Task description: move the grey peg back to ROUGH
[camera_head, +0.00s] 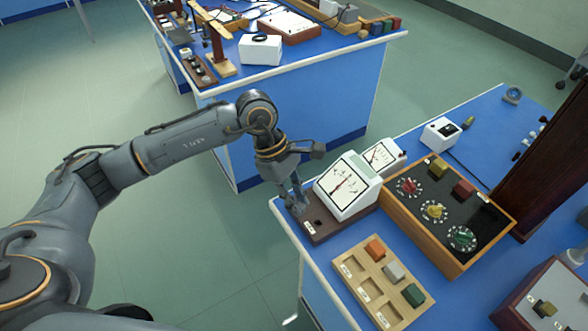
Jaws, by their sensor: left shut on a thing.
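My left gripper (297,196) reaches down from the left to the near left end of a dark brown base (324,229) beside a white meter (347,186). It is shut on what looks like the grey peg, which is mostly hidden by the fingers and blends with them. I cannot tell whether the peg is in the base or just above it. A small white label and a dark spot show on the base, but the label is too small to read, so I cannot tell which place is ROUGH. My right gripper is not in view.
A wooden tray (354,270) holding orange, pale grey and green blocks lies in front of the base. A knob box (434,217) and a second meter (381,155) stand right of it. Another blue bench (300,105) stands behind. The bench's left edge is close to the gripper.

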